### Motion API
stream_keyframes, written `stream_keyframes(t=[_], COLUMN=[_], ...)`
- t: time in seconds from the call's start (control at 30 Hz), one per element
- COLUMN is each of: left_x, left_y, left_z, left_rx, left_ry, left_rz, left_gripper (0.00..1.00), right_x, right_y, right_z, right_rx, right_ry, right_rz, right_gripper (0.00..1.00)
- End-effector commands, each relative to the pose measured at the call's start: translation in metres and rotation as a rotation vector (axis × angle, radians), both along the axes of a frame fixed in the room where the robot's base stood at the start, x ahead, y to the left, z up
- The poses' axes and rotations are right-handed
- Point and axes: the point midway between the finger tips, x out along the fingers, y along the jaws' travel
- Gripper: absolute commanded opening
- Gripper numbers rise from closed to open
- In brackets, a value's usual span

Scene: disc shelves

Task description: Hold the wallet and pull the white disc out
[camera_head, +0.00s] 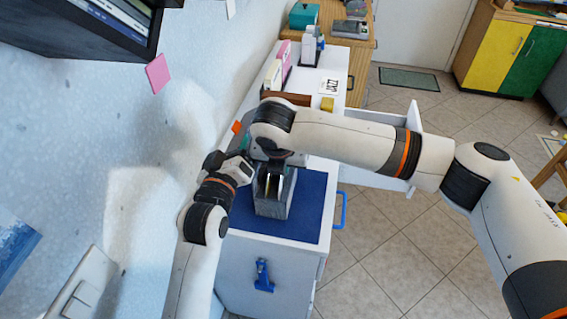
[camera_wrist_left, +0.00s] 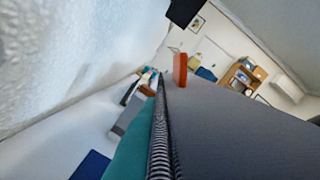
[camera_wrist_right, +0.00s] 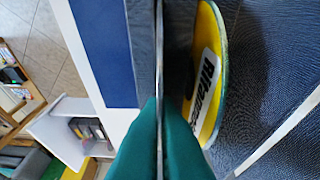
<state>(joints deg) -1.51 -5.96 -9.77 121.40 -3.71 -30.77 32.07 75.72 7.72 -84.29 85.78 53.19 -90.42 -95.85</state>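The dark grey wallet (camera_head: 275,203) stands upright on the blue mat, with two pale thin edges showing in its top. Its dark wall and ribbed rim fill much of the left wrist view (camera_wrist_left: 235,135). My left gripper (camera_head: 247,165) is at its left side; one teal finger (camera_wrist_left: 132,150) lies against the rim, the other is hidden behind the wall. My right gripper reaches down over the wallet; its two teal fingers (camera_wrist_right: 161,130) close on a thin pale edge (camera_wrist_right: 160,45), seemingly the white disc edge-on. A yellow labelled disc (camera_wrist_right: 208,85) sits beside it.
The blue mat (camera_head: 311,215) covers the white cabinet's near top. Boxes and bottles stand farther back. An open white drawer (camera_head: 413,125) juts right; the tiled floor (camera_head: 400,240) is clear.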

Motion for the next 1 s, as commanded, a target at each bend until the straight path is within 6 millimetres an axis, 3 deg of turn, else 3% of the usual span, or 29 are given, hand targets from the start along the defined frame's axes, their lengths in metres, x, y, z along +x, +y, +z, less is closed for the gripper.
stream_keyframes(t=[1.0], left_x=[0.0], left_y=[0.0], left_z=[0.0], left_rx=[0.0], left_ry=[0.001], left_rz=[0.0], left_gripper=[0.0], right_x=[0.0], right_y=[0.0], right_z=[0.045], right_rx=[0.001], right_ry=[-0.001], right_rz=[-0.001], right_gripper=[0.0])
